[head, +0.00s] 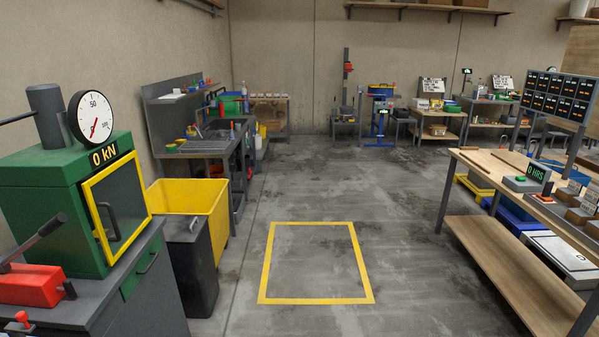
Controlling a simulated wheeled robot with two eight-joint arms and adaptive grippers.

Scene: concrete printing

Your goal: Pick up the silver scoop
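I cannot make out a silver scoop in the head view. Many small items stand on the far benches and on the grey workbench with a sink (208,146) at the left, too small to tell apart. Neither of my grippers is in view.
A green press (50,210) with a dial stands at the near left. Beside it are a dark bin (195,270) and a yellow bin (190,197). A wooden table (490,165) runs along the right. The floor between, with a yellow-taped rectangle (316,301), is clear.

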